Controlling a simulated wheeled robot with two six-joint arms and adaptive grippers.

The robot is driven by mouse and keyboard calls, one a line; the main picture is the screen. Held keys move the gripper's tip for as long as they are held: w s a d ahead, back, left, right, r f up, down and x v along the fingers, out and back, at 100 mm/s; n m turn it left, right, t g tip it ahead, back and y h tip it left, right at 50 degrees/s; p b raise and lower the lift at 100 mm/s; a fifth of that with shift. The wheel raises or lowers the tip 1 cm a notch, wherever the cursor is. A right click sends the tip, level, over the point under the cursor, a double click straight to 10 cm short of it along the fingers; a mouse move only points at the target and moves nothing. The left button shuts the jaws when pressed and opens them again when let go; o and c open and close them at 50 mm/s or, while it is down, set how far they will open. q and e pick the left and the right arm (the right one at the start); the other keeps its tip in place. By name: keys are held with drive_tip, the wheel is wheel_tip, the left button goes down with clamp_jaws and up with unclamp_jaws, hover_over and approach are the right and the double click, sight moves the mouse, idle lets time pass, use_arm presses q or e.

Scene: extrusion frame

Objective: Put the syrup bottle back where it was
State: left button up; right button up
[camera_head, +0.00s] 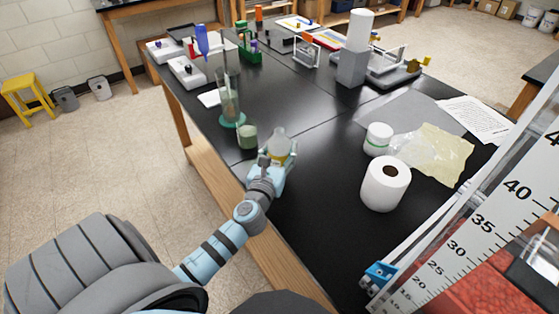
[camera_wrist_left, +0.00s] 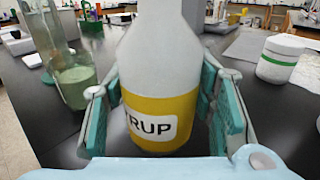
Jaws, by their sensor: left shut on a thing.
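The syrup bottle (camera_wrist_left: 160,65) is white with a yellow band and a label reading "RUP" in the left wrist view. It also shows in the head view (camera_head: 281,140), upright near the left edge of the black table. My left gripper (camera_head: 275,160) is shut on the bottle, with teal fingers on both sides of it in the left wrist view (camera_wrist_left: 162,120). The bottle's base is partly hidden by the gripper, so I cannot tell whether it touches the table. My right gripper is not in view.
A green jar (camera_head: 248,137) and a tall glass cylinder (camera_head: 230,100) stand just beyond the bottle. A white tub (camera_head: 378,139) and a paper roll (camera_head: 386,184) stand to the right. The black tabletop (camera_head: 320,190) between them is clear. A large ruler (camera_head: 480,220) crosses the lower right.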

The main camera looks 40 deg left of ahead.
sight(279, 160)
use_arm(q)
drive_tip(key=f+b, duration=0.2)
drive_tip(key=f, duration=0.2)
drive_tip(key=shift+w, duration=0.2)
drive_tip(key=shift+s, duration=0.1)
drive_tip(key=shift+s+r, duration=0.2)
drive_tip(key=shift+f, duration=0.1)
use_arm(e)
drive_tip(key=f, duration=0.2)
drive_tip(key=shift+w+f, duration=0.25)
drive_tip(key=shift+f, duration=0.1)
use_arm(q)
drive_tip(key=o, duration=1.4)
drive_tip(key=shift+w, duration=0.1)
drive_tip(key=v, duration=1.2)
drive_tip(key=shift+b, duration=0.3)
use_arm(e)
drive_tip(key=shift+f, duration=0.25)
